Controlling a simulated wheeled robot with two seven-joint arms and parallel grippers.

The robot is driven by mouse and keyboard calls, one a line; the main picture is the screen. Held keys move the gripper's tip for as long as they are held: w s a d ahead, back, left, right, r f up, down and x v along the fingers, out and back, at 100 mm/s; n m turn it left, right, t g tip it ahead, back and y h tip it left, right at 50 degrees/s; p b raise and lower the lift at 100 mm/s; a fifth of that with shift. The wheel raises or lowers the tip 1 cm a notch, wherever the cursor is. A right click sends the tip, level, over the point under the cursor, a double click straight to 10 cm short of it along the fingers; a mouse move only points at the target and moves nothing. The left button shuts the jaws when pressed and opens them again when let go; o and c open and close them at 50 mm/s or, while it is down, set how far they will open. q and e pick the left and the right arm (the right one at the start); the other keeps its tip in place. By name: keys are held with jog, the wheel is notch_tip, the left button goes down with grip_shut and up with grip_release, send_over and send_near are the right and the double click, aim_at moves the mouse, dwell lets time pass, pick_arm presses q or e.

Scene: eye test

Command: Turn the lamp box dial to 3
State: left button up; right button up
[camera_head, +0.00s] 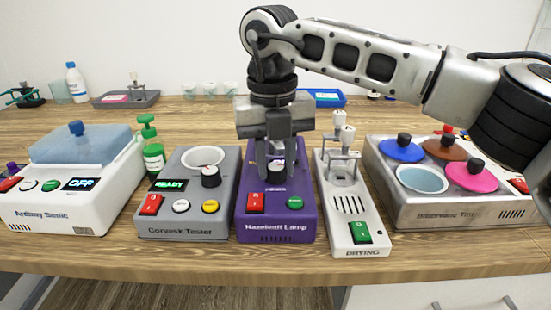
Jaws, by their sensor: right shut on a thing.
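The purple lamp box (276,214) stands on the table in the middle of the head view. My left gripper is not in view.
A grey tester (190,227) stands close on the left and a white drying stand (352,212) close on the right. A white bath box (60,207) and a steel box with coloured lids (430,210) stand farther out. The table's front edge is just ahead.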

aim_at(273, 167)
jog(key=shift+r, duration=0.1)
jog(key=o, duration=1)
pick_arm(q)
jog(key=p, duration=0.2)
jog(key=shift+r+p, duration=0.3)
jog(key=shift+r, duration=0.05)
pick_arm(e)
jog(key=r, duration=1.6)
jog(key=shift+a, duration=0.3)
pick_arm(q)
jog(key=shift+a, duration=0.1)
